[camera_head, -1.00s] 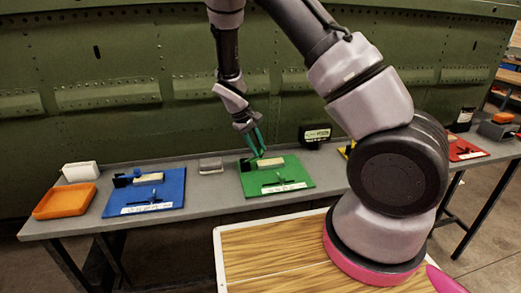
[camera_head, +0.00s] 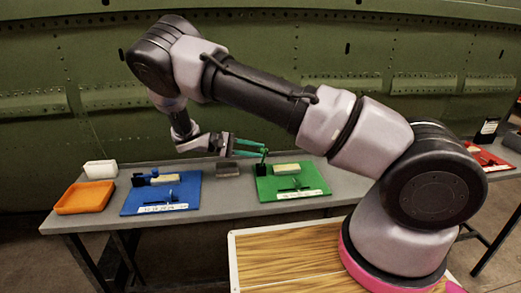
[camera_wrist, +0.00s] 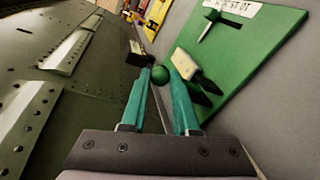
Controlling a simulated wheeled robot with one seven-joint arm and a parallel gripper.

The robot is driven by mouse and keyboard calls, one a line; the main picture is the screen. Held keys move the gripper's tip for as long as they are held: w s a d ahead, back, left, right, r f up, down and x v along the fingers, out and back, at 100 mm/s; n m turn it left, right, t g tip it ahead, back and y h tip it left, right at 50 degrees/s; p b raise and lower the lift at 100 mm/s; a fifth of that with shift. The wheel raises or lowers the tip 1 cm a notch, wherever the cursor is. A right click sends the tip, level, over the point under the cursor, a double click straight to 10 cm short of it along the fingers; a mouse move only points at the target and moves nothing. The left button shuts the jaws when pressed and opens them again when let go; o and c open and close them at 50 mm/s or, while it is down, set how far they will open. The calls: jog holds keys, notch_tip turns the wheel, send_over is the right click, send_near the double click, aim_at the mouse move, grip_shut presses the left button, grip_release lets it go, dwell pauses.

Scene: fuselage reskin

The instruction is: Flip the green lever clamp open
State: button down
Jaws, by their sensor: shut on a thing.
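The green lever clamp stands on a green board (camera_head: 315,183). Its round green knob (camera_wrist: 160,75) sits between my two teal fingertips in the wrist view. In the head view my gripper (camera_head: 263,147) comes in from the left, nearly level, with its fingertips at the top of the dark green lever (camera_head: 263,160). The lever looks roughly upright at the board's back left. My gripper is shut on the knob. The lever's lower part and pivot are hidden in the wrist view. A pale block (camera_head: 286,169) lies on the board beside the lever; it also shows in the wrist view (camera_wrist: 186,64).
A blue board (camera_head: 183,200) with its own clamp lies to the left. An orange tray (camera_head: 85,198) and a white box (camera_head: 100,169) are at the far left. A red board (camera_head: 487,161) is at the far right. The green fuselage wall (camera_head: 60,120) rises behind the table.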

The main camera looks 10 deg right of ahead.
jog(key=shift+a+f+h, duration=0.2)
jog(key=shift+a+h, duration=0.2)
jog(key=shift+h, duration=0.25)
jog(key=shift+a+f+h, duration=0.15)
jog(key=shift+a+h, duration=0.2)
jog(key=shift+h, duration=0.3)
jog(key=c, duration=0.7)
grip_release()
jog(key=shift+a, duration=0.1)
jog(key=shift+o, duration=0.2)
notch_tip(320, 180, up, 10)
